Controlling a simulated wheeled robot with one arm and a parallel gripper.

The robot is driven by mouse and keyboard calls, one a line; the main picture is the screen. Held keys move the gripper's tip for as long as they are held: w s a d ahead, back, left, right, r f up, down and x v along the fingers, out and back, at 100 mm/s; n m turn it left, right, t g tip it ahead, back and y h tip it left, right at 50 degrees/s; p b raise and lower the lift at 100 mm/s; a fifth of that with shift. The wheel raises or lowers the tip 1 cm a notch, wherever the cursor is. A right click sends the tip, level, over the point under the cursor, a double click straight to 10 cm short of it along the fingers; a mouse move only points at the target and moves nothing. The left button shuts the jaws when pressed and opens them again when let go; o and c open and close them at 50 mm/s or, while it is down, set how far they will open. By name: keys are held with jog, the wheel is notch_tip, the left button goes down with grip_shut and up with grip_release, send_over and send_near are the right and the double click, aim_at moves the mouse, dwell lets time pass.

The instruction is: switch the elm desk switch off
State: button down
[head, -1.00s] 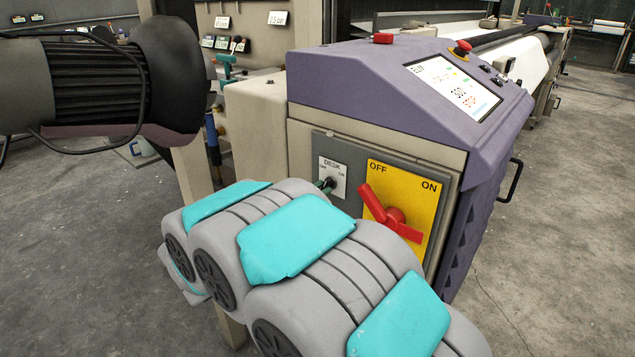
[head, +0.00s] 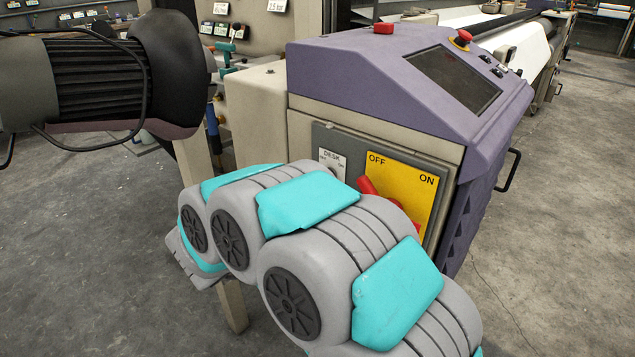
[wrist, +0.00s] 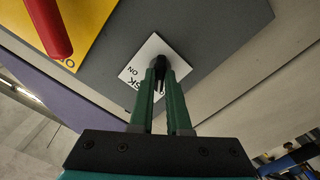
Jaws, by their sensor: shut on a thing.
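The desk switch shows in the head view as a small white plate (head: 331,160) marked DESK on the grey panel, partly hidden behind my arm. In the wrist view its white plate (wrist: 152,50) carries a black knob (wrist: 159,61), and the word ON is readable near one edge. My gripper (wrist: 160,78), with its green fingers, reaches to the plate and is shut on the black knob. The knob's exact angle is mostly hidden between the fingertips. In the head view my gripper is hidden behind my arm.
A yellow OFF/ON plate (head: 400,190) with a red rotary handle (head: 368,187) sits right beside the desk switch; my arm covers part of the handle. The purple console (head: 375,75) above has a dark screen (head: 455,80) and a red stop button (head: 461,38). Open floor lies right.

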jog(key=c, duration=0.9)
grip_release()
jog(key=shift+a, duration=0.1)
jog(key=shift+v, duration=2.95)
